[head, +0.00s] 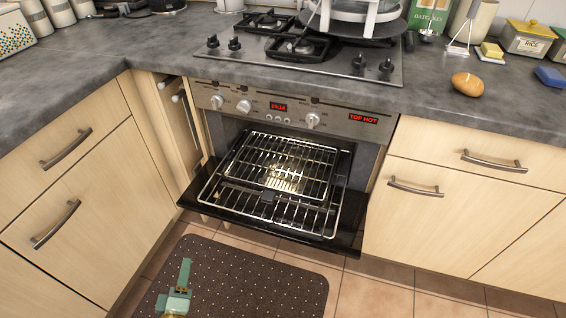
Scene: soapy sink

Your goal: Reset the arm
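My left gripper (182,280) is the green shape at the bottom left of the head view, above the dark dotted mat and apart from the cabinets and oven. I see no object held in it. Its fingers are small and seen from above, so I cannot tell how far they are apart. My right gripper is not in view.
The oven door (342,228) is folded down, with a wire rack (318,200) extending over it. The oven display reads "TOP HOT". A hob (225,52) and worktop (140,45) are above. Closed cabinets stand on both sides. The mat (262,285) is clear around the gripper.

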